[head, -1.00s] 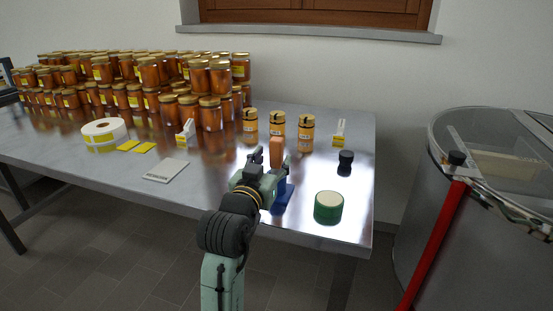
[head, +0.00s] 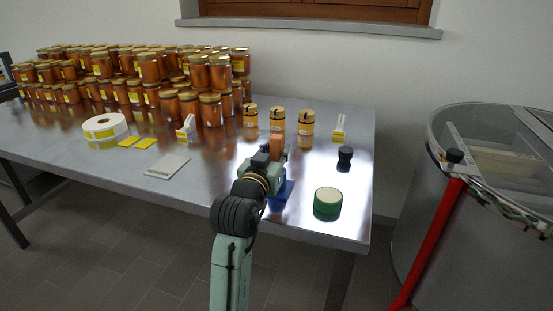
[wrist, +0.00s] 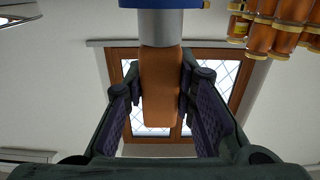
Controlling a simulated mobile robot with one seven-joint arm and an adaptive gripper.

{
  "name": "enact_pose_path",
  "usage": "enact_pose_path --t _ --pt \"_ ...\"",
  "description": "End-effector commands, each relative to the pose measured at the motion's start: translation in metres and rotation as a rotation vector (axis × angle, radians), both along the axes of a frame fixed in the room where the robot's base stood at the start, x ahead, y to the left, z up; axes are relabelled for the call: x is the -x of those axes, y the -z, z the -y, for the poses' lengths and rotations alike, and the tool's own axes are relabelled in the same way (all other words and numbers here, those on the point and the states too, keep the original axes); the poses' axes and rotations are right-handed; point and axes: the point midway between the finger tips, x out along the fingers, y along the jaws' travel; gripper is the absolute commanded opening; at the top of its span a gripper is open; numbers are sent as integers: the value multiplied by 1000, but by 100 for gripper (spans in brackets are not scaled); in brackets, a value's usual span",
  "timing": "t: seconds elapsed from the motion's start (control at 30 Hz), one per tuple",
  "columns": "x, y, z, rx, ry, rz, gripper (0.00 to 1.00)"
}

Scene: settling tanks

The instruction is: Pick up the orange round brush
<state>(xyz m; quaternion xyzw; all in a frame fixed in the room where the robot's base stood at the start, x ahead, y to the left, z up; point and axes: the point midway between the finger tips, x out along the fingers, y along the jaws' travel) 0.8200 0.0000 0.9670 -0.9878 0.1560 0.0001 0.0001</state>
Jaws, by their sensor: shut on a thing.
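The orange round brush (head: 277,142) stands upright near the front right of the steel table, its orange end up. In the wrist view its orange handle (wrist: 160,90) runs between the two fingers, with a grey metal collar (wrist: 160,28) and a blue part (wrist: 162,4) at the top edge of the picture. My gripper (wrist: 160,95) is shut on the orange handle, one dark pad on each side. In the head view my gripper (head: 272,160) hides the brush's middle. A blue piece (head: 283,190) shows below it, at the table top.
A green round tin (head: 327,203) stands close to the right, with a black object (head: 345,159) behind it. Several labelled jars (head: 277,119) stand behind the brush. A grey flat plate (head: 167,166) lies left. A steel drum (head: 480,210) stands right of the table.

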Motion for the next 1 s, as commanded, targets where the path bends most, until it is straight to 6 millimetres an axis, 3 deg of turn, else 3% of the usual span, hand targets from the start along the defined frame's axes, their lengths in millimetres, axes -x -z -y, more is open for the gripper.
enact_pose_path --t 0.23,0.63,1.0 --pt "0 0 0 0 0 0 0" --pt "0 -4 0 -1 0 3 0" --pt "0 -49 1 -3 2 5 0"
